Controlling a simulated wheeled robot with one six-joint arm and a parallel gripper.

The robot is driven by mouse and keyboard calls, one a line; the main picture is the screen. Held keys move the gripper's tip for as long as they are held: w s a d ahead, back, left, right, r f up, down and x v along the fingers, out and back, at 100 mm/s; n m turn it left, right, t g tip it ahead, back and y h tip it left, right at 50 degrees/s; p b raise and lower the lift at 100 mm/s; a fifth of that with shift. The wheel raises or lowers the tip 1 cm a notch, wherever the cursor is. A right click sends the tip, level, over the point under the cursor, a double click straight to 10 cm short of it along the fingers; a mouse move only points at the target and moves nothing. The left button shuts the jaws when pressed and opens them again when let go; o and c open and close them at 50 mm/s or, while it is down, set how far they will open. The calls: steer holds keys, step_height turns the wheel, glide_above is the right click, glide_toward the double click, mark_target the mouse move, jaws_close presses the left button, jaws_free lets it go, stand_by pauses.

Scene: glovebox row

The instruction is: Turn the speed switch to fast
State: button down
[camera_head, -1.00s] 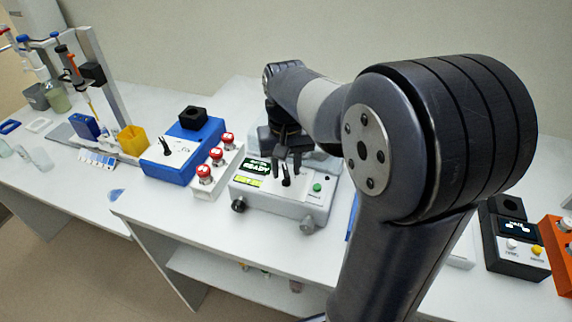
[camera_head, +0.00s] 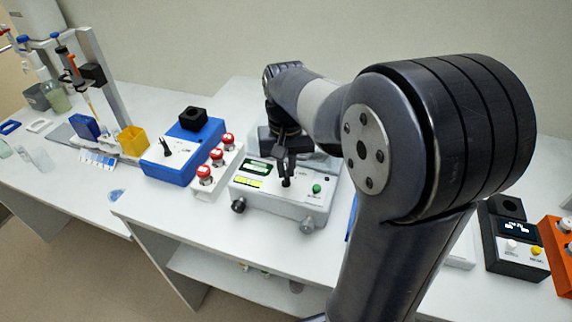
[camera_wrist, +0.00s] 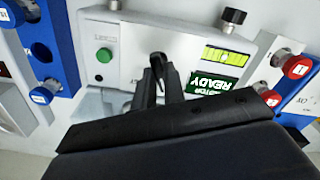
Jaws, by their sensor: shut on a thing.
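The speed switch, a small black lever (camera_wrist: 157,66), stands on the top panel of a white instrument box (camera_head: 262,202). My gripper (camera_head: 286,172) reaches down to the panel and is shut on the switch. In the wrist view my gripper (camera_wrist: 160,84) has a dark finger on either side of the lever, whose tip shows between them. The switch's base and any position marks are largely hidden by the fingers. A green display (camera_wrist: 214,84) reading READY and a green button (camera_wrist: 104,55) sit on either side of the switch.
Several red-capped knobs (camera_head: 217,155) on a white block stand close left of the box. Further left is a blue device (camera_head: 184,152) with its own black lever. A black device (camera_head: 512,240) stands far right. My arm hides the bench between.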

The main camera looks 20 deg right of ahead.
mark_target(287, 171)
steer(key=shift+m+p, duration=0.9)
steer(key=shift+m, duration=1.7)
steer(key=c, duration=1.5)
jaws_free()
step_height(287, 171, up, 11)
steer(key=shift+f, duration=0.1)
steer(key=shift+f, duration=0.1)
step_height(287, 171, down, 11)
steer(key=shift+r, duration=0.1)
